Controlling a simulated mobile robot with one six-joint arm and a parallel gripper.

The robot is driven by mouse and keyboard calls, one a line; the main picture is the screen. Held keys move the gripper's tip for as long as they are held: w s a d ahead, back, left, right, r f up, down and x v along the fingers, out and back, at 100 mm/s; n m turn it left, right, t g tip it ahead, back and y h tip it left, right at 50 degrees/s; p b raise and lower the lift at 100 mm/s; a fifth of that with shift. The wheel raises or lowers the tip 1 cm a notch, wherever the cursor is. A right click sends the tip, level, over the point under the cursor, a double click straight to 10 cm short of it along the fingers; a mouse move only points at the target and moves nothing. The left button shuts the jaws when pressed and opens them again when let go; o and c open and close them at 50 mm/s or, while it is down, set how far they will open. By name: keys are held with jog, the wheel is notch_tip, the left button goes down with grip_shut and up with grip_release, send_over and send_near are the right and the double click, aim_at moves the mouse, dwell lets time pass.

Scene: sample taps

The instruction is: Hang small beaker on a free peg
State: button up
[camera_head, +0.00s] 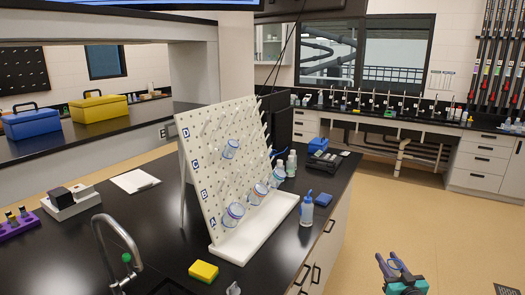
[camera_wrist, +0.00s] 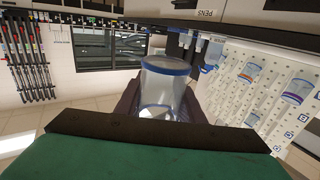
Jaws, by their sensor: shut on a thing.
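The small beaker (camera_wrist: 160,92) is clear with a blue rim. In the wrist view it sits between the dark fingers of my gripper (camera_wrist: 160,108), which is shut on it. In the head view my gripper (camera_head: 394,266) is at the lower right, over the floor, away from the bench; the beaker is hard to make out there. The white pegboard (camera_head: 212,170) stands tilted on the black bench, with rows lettered A to D. Several beakers hang on it: a blue-marked one (camera_head: 230,148) higher up, and purple- (camera_head: 233,214), orange- (camera_head: 258,194) and blue-marked ones low down. Many upper pegs are bare.
A wash bottle (camera_head: 306,209) stands right of the pegboard near the bench edge. A yellow sponge (camera_head: 203,271) and a curved tap (camera_head: 118,240) are in front. A paper sheet (camera_head: 134,181) lies behind left. The floor between my gripper and the bench is clear.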

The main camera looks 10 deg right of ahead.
jog(key=w+a+n+g+y+b, duration=0.1)
jog(key=w+a+n+y+b, duration=0.1)
jog(key=a, duration=1)
jog(key=w+a+n+g+y+b, duration=0.1)
jog(key=w+a+n+y, duration=0.2)
jog(key=a+y, duration=0.4)
jog(key=w+a+n+g+y+b, duration=0.2)
jog(key=w+a+n+y, duration=0.1)
jog(key=a, duration=1.3)
jog(key=shift+w+a+f+n+y+b, duration=0.1)
jog(key=shift+a+f+n+y+b, duration=0.1)
jog(key=shift+n+y, duration=0.25)
jog(key=shift+a+f+n+y+b, duration=0.2)
jog(key=shift+n+y, duration=0.15)
jog(key=shift+y, duration=0.2)
jog(key=s+a+n+g+y, duration=0.2)
jog(key=s+a, duration=0.1)
jog(key=shift+a+f+g, duration=0.15)
jog(key=shift+f+g, duration=0.2)
jog(key=shift+g, duration=0.05)
jog(key=shift+s+a+n+g+y, duration=0.3)
jog(key=shift+s+n+y, duration=0.1)
jog(key=shift+s+y, duration=0.1)
jog(key=shift+d, duration=0.1)
